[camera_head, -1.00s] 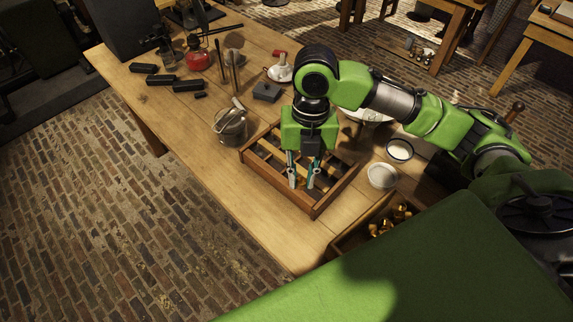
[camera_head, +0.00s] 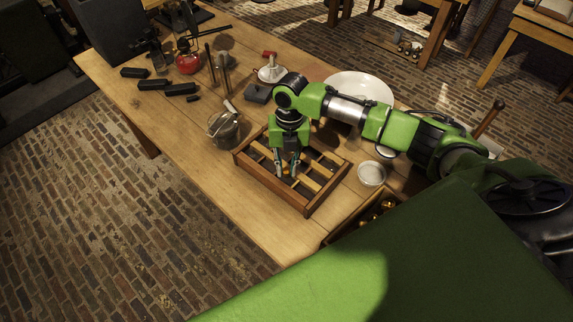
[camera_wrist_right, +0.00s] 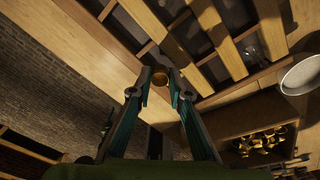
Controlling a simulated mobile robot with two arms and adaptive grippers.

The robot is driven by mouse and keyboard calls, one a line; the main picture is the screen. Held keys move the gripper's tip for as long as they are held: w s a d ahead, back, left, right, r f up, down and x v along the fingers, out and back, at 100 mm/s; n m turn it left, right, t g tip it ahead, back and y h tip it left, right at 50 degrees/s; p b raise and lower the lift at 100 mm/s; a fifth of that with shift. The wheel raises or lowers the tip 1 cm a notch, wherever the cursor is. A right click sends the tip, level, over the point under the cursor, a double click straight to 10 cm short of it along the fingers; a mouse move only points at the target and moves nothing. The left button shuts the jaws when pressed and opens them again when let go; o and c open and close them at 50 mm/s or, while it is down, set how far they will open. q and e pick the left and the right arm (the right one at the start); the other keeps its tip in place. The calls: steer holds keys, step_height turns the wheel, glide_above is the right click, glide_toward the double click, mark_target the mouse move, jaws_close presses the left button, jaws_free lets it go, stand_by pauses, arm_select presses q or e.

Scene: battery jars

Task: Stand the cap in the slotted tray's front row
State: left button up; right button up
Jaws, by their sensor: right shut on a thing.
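The slotted tray (camera_head: 328,190) is a brown wooden frame with pale slats on the table. My right gripper (camera_head: 287,172) points down over the tray's near-left part, its teal fingers close together. In the right wrist view, my right gripper (camera_wrist_right: 167,80) is shut on a small brass-coloured cap (camera_wrist_right: 160,78) between its fingertips. There the tray's slats (camera_wrist_right: 220,38) are at the upper right, beside the fingertips. The cap's height above the tray is hard to tell. In the head view the fingers mostly hide the cap. My left gripper is not in view.
A bin of brass caps (camera_wrist_right: 262,140) stands right of the tray. A small white bowl (camera_head: 371,173) is beside the tray, and a large white dish (camera_head: 360,86) lies behind my arm. A glass jar (camera_head: 223,128) stands left of the tray. The table's front left is clear.

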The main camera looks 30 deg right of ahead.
steer(key=shift+f, duration=0.35)
steer(key=shift+f, duration=0.15)
steer(key=shift+f, duration=0.4)
steer(key=shift+f+b, duration=0.1)
steer(key=shift+b, duration=0.2)
steer(key=o, duration=0.8)
